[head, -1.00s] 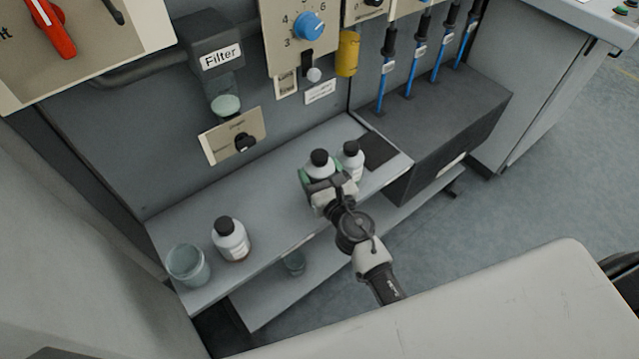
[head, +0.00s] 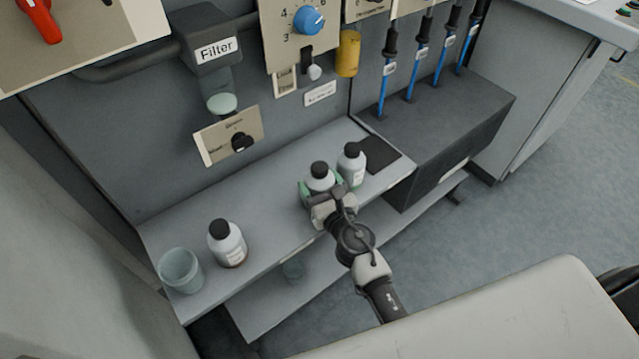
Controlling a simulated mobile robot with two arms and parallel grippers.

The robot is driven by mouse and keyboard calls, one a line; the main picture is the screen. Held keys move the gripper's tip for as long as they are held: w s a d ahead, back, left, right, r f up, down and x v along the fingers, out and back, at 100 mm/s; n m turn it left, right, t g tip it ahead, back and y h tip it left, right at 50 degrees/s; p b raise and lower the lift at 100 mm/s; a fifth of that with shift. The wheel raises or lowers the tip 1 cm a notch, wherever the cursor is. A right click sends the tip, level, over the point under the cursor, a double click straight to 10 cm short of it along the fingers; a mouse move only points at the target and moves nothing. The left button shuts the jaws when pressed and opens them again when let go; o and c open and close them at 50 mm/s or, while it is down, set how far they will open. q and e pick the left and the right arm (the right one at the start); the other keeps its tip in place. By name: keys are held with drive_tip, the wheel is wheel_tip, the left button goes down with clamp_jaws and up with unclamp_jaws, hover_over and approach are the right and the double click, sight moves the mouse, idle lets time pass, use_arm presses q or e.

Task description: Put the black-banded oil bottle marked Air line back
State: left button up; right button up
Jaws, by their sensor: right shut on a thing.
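My right gripper (head: 320,192) comes in from the lower right and is shut on a white bottle with a black cap (head: 319,171), its green fingers on either side. The bottle is upright at the grey shelf (head: 275,206); whether its base touches the shelf is hidden by my gripper. A second black-capped bottle (head: 351,166) stands just right of it, with a greenish mark low on its side. A third black-capped bottle (head: 227,244) stands at the left with a brownish mark low down. The labels are too small to read. My left gripper is not in view.
A translucent cup (head: 181,271) stands at the shelf's left end. A dark pad (head: 379,155) lies at its right end beside a dark grey box (head: 440,130). The Filter unit (head: 218,50) hangs above. The shelf between the left and held bottles is clear.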

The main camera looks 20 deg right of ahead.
drive_tip(key=shift+f, duration=0.1)
drive_tip(key=o, duration=1)
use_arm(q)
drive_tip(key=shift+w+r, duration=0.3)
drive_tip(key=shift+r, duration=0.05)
use_arm(e)
drive_tip(key=shift+o, duration=0.2)
